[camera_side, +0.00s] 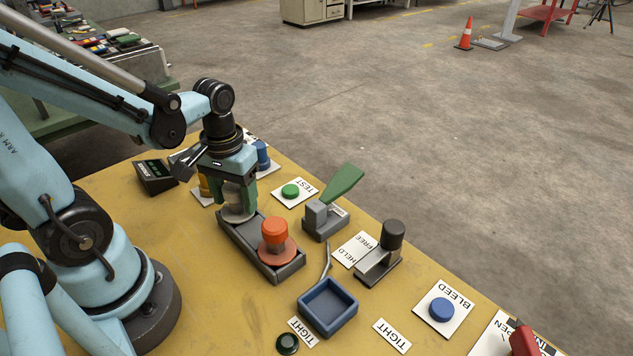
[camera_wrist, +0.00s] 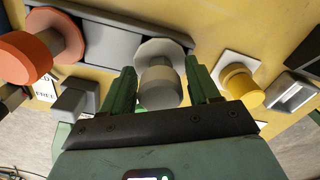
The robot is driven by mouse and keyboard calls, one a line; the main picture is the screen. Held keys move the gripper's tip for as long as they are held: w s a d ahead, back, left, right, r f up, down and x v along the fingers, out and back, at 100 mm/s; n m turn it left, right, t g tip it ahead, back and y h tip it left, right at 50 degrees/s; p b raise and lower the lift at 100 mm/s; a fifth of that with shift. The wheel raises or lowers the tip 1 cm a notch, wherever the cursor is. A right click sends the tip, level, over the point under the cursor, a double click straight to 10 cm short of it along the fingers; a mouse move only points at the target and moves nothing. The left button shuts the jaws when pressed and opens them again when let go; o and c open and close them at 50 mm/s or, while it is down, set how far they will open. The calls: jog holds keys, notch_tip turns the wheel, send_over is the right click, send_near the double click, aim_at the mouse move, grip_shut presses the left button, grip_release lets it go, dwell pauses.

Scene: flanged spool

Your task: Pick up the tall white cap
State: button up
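The tall white cap (camera_wrist: 160,88) is a pale cylinder on a wide round flange, standing at one end of a dark grey tray (camera_side: 291,270). In the side view its flange (camera_side: 238,214) shows below my gripper (camera_side: 238,198), and its upper part is mostly hidden by the fingers. In the wrist view my gripper (camera_wrist: 161,92) has one green finger on each side of the cap. Narrow gaps show between the fingers and the cap, so the gripper looks open around it. I cannot tell of any contact.
An orange flanged cap (camera_side: 275,232) stands at the tray's other end. A yellow knob (camera_wrist: 240,86) is close beside my gripper. A green-handled lever (camera_side: 342,184), a dark grey knob (camera_side: 392,234) and a blue tray (camera_side: 327,306) stand nearby on the yellow table.

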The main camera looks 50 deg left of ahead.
grip_shut()
jog(key=shift+r, duration=0.15)
